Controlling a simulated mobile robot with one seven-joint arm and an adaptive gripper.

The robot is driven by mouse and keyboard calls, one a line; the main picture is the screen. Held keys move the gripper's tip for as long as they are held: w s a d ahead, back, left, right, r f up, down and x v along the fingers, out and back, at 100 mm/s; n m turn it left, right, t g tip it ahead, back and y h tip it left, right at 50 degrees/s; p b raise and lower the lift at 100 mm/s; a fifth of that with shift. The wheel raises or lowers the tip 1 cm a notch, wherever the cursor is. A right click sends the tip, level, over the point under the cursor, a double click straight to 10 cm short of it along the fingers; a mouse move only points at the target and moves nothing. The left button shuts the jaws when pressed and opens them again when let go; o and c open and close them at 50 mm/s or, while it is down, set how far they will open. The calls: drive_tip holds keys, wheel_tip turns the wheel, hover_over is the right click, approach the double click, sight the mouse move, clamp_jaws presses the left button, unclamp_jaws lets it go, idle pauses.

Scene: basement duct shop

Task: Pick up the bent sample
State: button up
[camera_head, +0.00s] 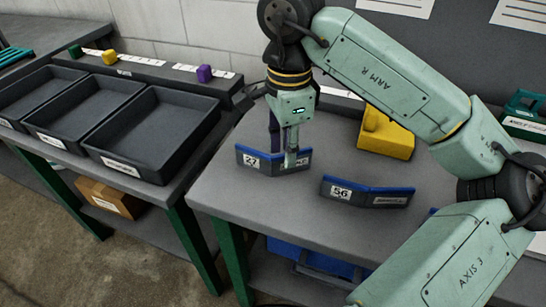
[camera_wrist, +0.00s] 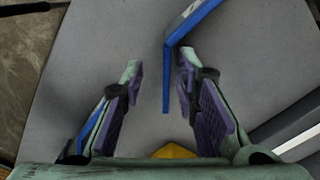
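The bent sample labelled 27 (camera_head: 262,166) stands on edge on the grey table, a blue-edged plate with a shallow bend. A second bent sample labelled 56 (camera_head: 366,193) stands to its right. My gripper (camera_head: 285,154) points down at the sample labelled 27, and one finger covers part of its front face. In the wrist view my gripper (camera_wrist: 159,65) is open, and a blue bent strip (camera_wrist: 166,80), apparently this sample, runs between the fingers with space on the left. Contact with the right finger cannot be told. Another blue piece shows beyond the left finger.
A yellow block (camera_head: 386,137) stands behind on the table (camera_head: 247,197). Black trays (camera_head: 153,132) sit on the bench to the left, with small coloured blocks on the ledge behind. A green object (camera_head: 524,108) is at the far right. The table's front left is clear.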

sight(284, 174)
drive_tip(key=f, duration=0.1)
drive_tip(key=f+p, duration=0.1)
drive_tip(key=f, duration=0.3)
drive_tip(key=shift+w+a, duration=0.1)
drive_tip(key=shift+w, duration=0.2)
drive_tip(key=shift+c, duration=0.4)
drive_tip(key=shift+r, duration=0.1)
clamp_jaws()
